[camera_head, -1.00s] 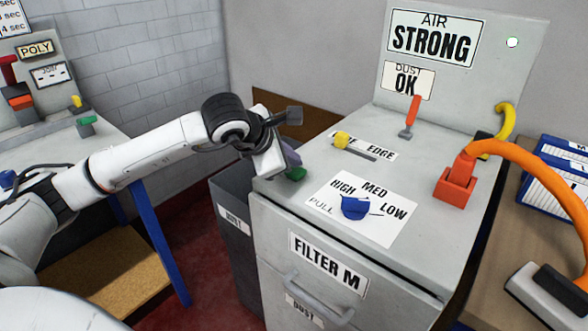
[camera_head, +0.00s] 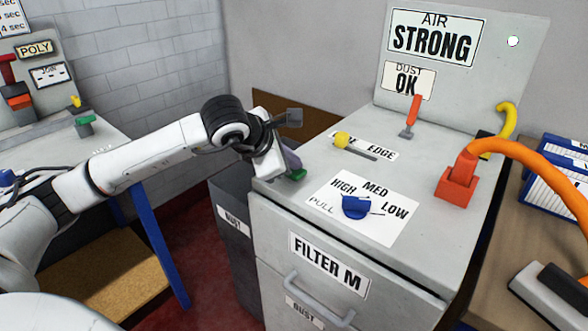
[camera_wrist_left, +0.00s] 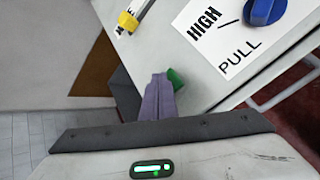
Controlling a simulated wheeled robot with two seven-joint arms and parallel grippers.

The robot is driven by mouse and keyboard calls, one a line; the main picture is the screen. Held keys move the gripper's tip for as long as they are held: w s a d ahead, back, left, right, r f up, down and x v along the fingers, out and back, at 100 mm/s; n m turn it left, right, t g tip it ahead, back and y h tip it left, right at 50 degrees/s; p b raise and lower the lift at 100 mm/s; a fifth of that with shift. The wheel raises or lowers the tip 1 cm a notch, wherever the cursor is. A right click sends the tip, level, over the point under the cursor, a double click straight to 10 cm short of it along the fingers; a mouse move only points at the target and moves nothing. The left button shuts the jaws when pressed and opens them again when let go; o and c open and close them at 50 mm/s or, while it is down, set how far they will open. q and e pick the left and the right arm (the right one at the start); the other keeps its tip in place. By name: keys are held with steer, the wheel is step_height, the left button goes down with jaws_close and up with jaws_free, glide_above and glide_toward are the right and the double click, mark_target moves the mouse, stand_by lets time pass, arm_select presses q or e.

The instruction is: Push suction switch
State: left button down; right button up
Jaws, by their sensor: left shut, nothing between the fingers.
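A small green switch (camera_head: 298,175) sits at the left edge of the grey cabinet top. It also shows in the left wrist view (camera_wrist_left: 176,78), right beside the tips of the purple-grey fingers. I take it for the suction switch, but no label on it can be read. My left gripper (camera_head: 291,160) is shut and empty, with its fingertips at the switch. They look to be touching it or very close; the head view partly hides the contact. My right gripper is not in view.
The cabinet (camera_head: 400,262) also carries a blue knob (camera_head: 355,207), a yellow-knobbed slider (camera_head: 342,140), an orange lever (camera_head: 411,116) and a red socket with an orange hose (camera_head: 458,182). A grey bin (camera_head: 233,238) stands left of it. The air sign reads STRONG (camera_head: 432,38).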

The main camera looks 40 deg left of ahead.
arm_select(q)
steer(key=shift+r+p, duration=0.45)
steer(key=shift+r, duration=0.5)
step_height(320, 180, up, 6)
steer(key=p, duration=0.3)
steer(key=shift+p, duration=0.35)
